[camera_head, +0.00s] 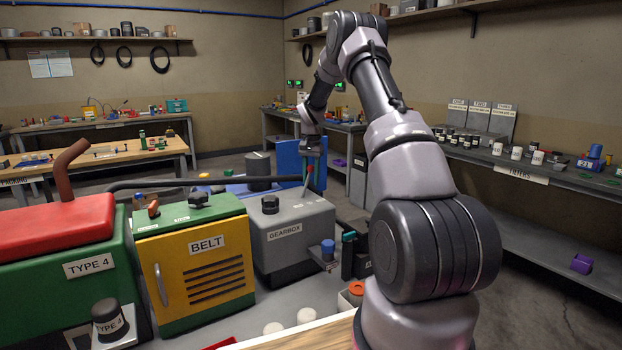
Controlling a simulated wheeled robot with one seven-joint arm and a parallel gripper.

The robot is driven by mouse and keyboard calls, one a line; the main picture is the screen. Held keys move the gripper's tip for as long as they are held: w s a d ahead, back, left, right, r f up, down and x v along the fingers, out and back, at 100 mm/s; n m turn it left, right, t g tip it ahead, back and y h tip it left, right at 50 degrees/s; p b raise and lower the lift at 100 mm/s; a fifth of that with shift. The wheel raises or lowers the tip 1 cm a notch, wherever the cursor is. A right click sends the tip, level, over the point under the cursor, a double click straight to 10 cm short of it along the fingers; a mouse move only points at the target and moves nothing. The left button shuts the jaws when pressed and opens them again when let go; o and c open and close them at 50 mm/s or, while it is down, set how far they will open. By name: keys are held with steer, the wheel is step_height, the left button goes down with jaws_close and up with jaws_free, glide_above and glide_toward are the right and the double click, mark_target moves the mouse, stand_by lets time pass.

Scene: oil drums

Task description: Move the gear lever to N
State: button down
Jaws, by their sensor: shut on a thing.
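The grey gearbox (292,236), labelled GEARBOX, stands right of the yellow BELT box. A thin lever with a red part (308,174) rises from its top toward the right. My gripper (311,160) is above the gearbox at the lever's upper end and is shut on the lever. The gripper and arm hide the lever's top. The gear markings, including N, are too small to read, so I cannot tell which position the lever is in.
A black knob (270,204) stands on the gearbox's top. The BELT box (203,270) and the red-and-green TYPE 4 machine (60,245) are to the left. A blue panel (290,160) stands behind the gripper. A blue-capped part (328,250) is at the gearbox's right front.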

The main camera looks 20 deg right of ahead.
steer(key=shift+s+a+r+h, duration=0.1)
steer(key=shift+a+r+h, duration=0.15)
steer(key=shift+a+h, duration=0.5)
steer(key=shift+s+a+r+t+h, duration=0.1)
steer(key=shift+a+t+h, duration=0.2)
steer(key=shift+h, duration=0.35)
steer(key=shift+s+a+r+t+h, duration=0.1)
steer(key=shift+a+h, duration=0.25)
steer(key=shift+h, duration=0.25)
steer(key=c, duration=0.5)
jaws_free()
steer(key=v, duration=1)
steer(key=shift+r, duration=0.4)
steer(key=shift+a, duration=0.1)
